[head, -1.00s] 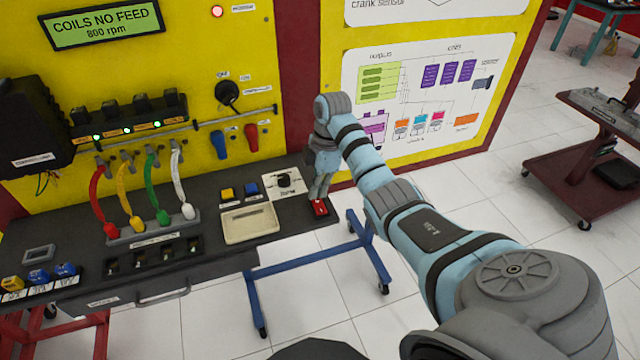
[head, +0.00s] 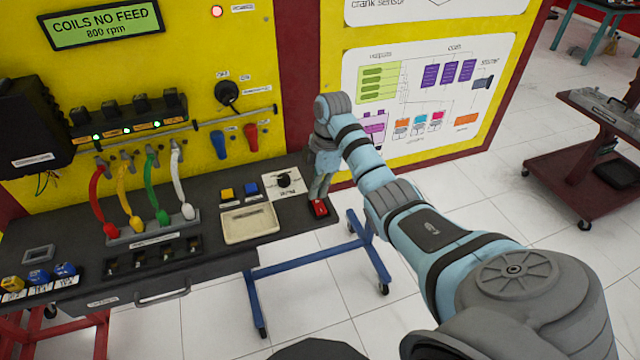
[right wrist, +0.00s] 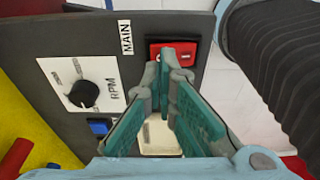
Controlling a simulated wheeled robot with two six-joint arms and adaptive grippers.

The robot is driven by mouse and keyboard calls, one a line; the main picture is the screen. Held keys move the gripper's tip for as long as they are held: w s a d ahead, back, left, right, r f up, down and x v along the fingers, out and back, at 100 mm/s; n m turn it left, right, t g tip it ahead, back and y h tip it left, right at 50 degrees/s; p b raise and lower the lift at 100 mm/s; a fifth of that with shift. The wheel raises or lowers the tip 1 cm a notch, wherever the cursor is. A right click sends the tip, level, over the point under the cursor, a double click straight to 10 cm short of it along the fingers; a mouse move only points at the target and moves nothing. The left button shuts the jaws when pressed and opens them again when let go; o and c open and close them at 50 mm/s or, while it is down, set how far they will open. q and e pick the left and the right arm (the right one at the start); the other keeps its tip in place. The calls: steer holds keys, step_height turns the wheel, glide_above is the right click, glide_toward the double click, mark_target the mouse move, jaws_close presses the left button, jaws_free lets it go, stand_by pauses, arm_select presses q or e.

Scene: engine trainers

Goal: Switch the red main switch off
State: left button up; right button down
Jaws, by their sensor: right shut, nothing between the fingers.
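The red main switch (head: 320,209) sits at the right end of the dark bench panel. In the right wrist view the red switch (right wrist: 181,47) lies in a dark frame beside the "MAIN" label (right wrist: 125,37). My right gripper (head: 319,194) points down at the switch, its fingers together and empty. In the right wrist view the fingertips (right wrist: 168,64) overlap the switch and hide part of it. I cannot tell whether they touch it or which way its rocker is tilted. My left gripper is not in view.
An RPM knob (head: 284,180), a yellow and a blue button and a beige tray (head: 250,224) lie left of the switch. The display (head: 103,24) reads "COILS NO FEED 800 rpm". A red lamp (head: 217,11) is lit. Coloured leads stand further left.

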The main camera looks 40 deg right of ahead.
mark_target(317, 201)
steer(key=shift+f+b, duration=0.5)
steer(key=shift+f, duration=0.5)
stand_by(0.3)
step_height(317, 201, up, 7)
steer(key=p, duration=0.7)
steer(key=shift+r+p, duration=0.2)
steer(key=shift+p, duration=0.2)
steer(key=shift+f, duration=0.1)
steer(key=shift+f, duration=0.1)
